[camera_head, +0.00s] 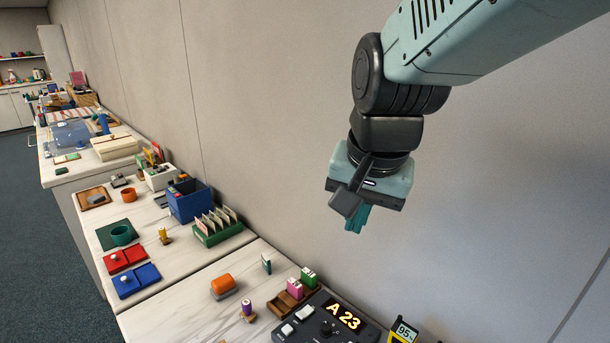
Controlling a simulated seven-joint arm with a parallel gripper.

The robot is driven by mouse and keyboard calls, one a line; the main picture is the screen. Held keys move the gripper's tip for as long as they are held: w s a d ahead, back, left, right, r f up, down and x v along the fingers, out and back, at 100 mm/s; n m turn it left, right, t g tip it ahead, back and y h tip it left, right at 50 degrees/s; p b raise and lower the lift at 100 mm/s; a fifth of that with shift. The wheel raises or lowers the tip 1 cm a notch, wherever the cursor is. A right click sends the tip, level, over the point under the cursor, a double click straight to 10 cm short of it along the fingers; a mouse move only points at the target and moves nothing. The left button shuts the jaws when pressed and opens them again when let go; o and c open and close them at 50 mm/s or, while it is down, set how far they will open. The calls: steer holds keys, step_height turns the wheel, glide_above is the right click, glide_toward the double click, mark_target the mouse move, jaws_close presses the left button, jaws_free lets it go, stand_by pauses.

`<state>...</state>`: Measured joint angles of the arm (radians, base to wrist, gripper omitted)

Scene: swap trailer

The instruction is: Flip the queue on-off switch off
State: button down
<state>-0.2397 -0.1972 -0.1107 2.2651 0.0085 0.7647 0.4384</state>
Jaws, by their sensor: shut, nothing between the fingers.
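A dark grey console (298,333) with a lit amber display (344,317) reading "A 23" stands on the pale counter at the bottom of the view, partly cut off by the lower edge. It carries white buttons or switches (304,312) and a small dark lever or knob (327,328). I cannot tell which of these is the queue on-off switch, or its position. My gripper (356,219) points downward with its teal fingers together, empty. It is in the air above the console, close to the wall in the picture, touching nothing.
A wooden tray (277,306) with a pink block (295,288) and a green block (308,277) is beside the console. An orange roller-like object (223,286) and a purple-topped stamp (247,308) stand left. The wall rises behind.

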steer(key=w+a+f+m+g+h, duration=0.1)
steer(key=w+a+f, duration=0.3)
steer(key=f, duration=0.6)
steer(key=w+a+f+m+g+h, duration=0.1)
steer(key=w+a+f+m, duration=0.3)
steer(key=w+f, duration=0.4)
step_height(320, 180, down, 2)
steer(key=shift+f, duration=0.2)
steer(key=shift+f, duration=0.1)
glide_above(303, 314)
step_height(303, 314, down, 12)
steer(key=shift+f, duration=0.2)
steer(key=shift+s+a+f, duration=0.15)
steer(key=shift+f, duration=0.35)
